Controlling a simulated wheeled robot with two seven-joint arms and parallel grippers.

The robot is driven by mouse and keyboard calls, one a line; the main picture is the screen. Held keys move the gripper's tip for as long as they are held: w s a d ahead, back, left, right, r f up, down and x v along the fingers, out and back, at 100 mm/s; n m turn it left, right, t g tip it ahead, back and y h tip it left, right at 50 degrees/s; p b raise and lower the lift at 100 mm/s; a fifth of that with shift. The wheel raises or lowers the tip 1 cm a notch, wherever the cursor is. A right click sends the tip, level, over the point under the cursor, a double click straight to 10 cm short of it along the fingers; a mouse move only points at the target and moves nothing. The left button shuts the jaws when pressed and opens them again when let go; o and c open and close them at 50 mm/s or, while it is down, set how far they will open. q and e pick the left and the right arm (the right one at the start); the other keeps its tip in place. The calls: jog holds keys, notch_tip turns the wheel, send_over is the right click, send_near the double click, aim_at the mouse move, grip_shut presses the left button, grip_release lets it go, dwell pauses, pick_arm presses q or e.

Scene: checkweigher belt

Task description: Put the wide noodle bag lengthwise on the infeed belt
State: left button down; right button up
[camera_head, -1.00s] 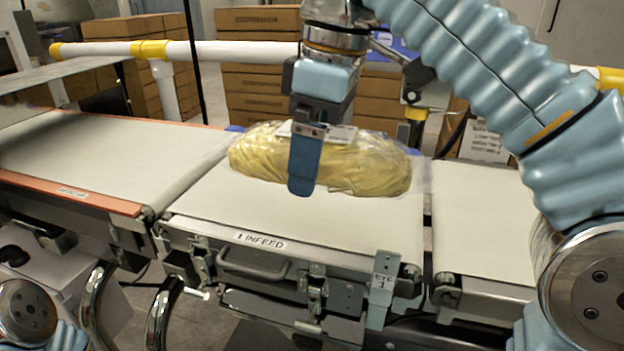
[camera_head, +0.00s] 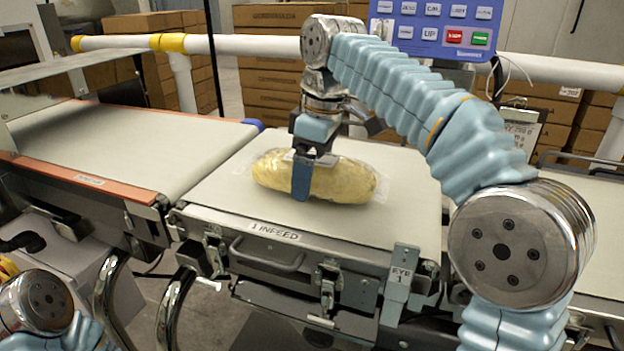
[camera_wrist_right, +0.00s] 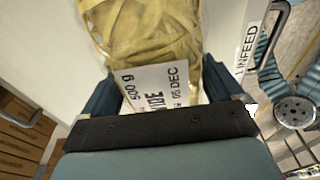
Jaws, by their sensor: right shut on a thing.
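The wide noodle bag (camera_head: 345,181) is a clear, plump bag of yellow noodles with a white label. It is on or just above the infeed belt (camera_head: 230,187), its long side running left to right, roughly along the belt line. Contact beneath it cannot be made out. My right gripper (camera_head: 302,182) comes down from above, shut across the bag's middle. In the right wrist view the bag (camera_wrist_right: 140,35) sits between both fingers, its label reading "500 g" and "05 DEC". My left gripper is out of view; only part of my left arm shows at lower left.
A belt with an orange edge (camera_head: 85,180) lies to the left, and another belt (camera_head: 590,225) to the right. A blue button panel (camera_head: 432,28) and a white rail (camera_head: 250,48) stand behind. An "EYE 1" bracket (camera_head: 400,283) rises at the infeed's front right corner.

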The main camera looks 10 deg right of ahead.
aim_at(317, 158)
jog(key=shift+f, duration=0.55)
jog(key=o, duration=1.1)
jog(key=shift+f, duration=0.1)
jog(key=r, duration=0.2)
jog(key=r+p, duration=0.1)
jog(key=r, duration=0.1)
jog(key=r+p, duration=0.1)
jog(key=shift+s+d+r, duration=0.25)
jog(key=shift+d+r, duration=0.05)
jog(key=shift+r, duration=0.4)
jog(key=shift+s+d+r, duration=0.1)
jog(key=shift+d+r, duration=0.05)
jog(key=shift+r, duration=0.45)
